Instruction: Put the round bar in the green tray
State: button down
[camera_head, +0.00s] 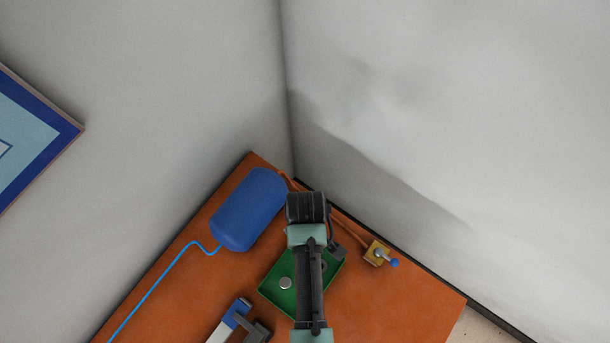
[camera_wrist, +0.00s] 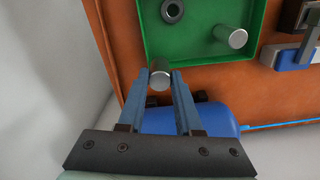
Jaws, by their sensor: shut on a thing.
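My gripper (camera_wrist: 160,78) is shut on a silver round bar (camera_wrist: 160,79), seen nearly end-on between the two blue fingertips in the wrist view. The bar shows at the tray's lower edge there; its height above the tray cannot be told. The green tray (camera_wrist: 200,45) lies on the orange table and also shows in the head view (camera_head: 273,289), partly covered by my arm. Another silver cylinder (camera_wrist: 237,38) stands in the tray, also seen in the head view (camera_head: 286,283). A dark ring (camera_wrist: 172,11) lies in the tray. My fingertips are hidden in the head view.
A blue tank (camera_head: 248,209) lies at the table's back left, close behind the tray, with a blue hose. A blue-and-grey clamp-like device (camera_head: 238,320) is at front left. A yellow box with a blue-knobbed lever (camera_head: 377,253) is right. Walls meet behind; the table's right front is clear.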

jog(key=shift+f+b, duration=2.1)
jog(key=shift+f, duration=1.05)
jog(key=c, duration=0.5)
grip_release()
notch_tip(320, 180, up, 13)
jog(key=shift+b, duration=0.35)
